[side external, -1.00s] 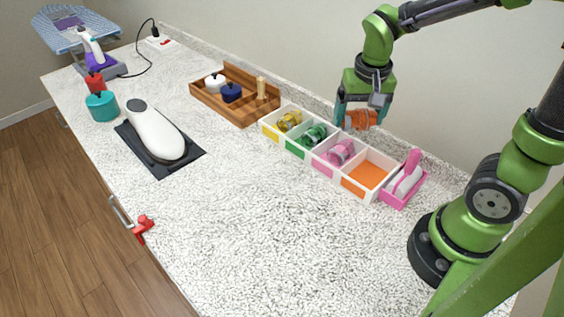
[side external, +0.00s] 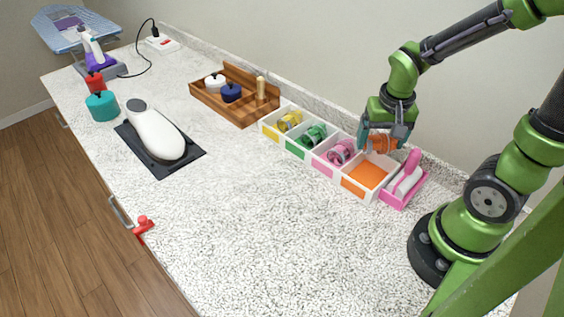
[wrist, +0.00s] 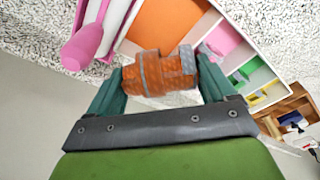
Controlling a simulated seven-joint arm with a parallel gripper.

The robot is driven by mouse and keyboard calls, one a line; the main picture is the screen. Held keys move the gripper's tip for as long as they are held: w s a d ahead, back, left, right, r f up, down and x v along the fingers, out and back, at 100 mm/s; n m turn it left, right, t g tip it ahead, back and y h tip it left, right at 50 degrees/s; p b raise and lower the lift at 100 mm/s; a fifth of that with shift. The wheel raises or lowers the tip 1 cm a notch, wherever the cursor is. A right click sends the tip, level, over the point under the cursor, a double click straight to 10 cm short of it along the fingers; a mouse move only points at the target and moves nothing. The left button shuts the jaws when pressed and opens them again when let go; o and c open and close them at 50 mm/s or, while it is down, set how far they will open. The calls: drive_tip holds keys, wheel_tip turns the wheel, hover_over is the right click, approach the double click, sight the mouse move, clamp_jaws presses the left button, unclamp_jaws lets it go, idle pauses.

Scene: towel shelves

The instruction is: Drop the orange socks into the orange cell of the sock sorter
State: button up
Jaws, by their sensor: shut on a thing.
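The orange socks (side external: 382,144) are a rolled bundle with grey bands. My gripper (side external: 384,140) is shut on them and holds them just above the back edge of the sorter's orange cell. In the wrist view the socks (wrist: 160,73) sit between the two teal fingers of my gripper (wrist: 160,78). The sock sorter (side external: 352,187) is a white row of cells. Its orange cell (side external: 367,175), at the right end, has an orange floor and looks empty. The orange cell also shows in the wrist view (wrist: 165,22), beyond the socks.
Pink socks (side external: 340,152), green socks (side external: 314,134) and yellow socks (side external: 289,121) lie in the other cells. A pink holder (side external: 397,200) with a pink-handled object stands right beside the orange cell. A wooden tray (side external: 237,108) stands left of the sorter. The front counter is clear.

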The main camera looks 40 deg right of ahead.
sight(382, 149)
drive_tip(key=o, duration=0.9)
drive_tip(key=shift+c, duration=0.2)
wheel_tip(382, 149, up, 17)
drive_tip(key=s+a, duration=0.1)
drive_tip(key=shift+s+a+f, duration=0.2)
drive_tip(key=shift+s+a, duration=0.2)
drive_tip(key=w+a+f+n+t+y, duration=0.1)
drive_tip(key=a+f+n+t+y, duration=0.1)
drive_tip(key=a+n+t, duration=0.3)
drive_tip(key=a+t+y, duration=0.1)
drive_tip(key=a, duration=0.2)
drive_tip(key=shift+a, duration=0.4)
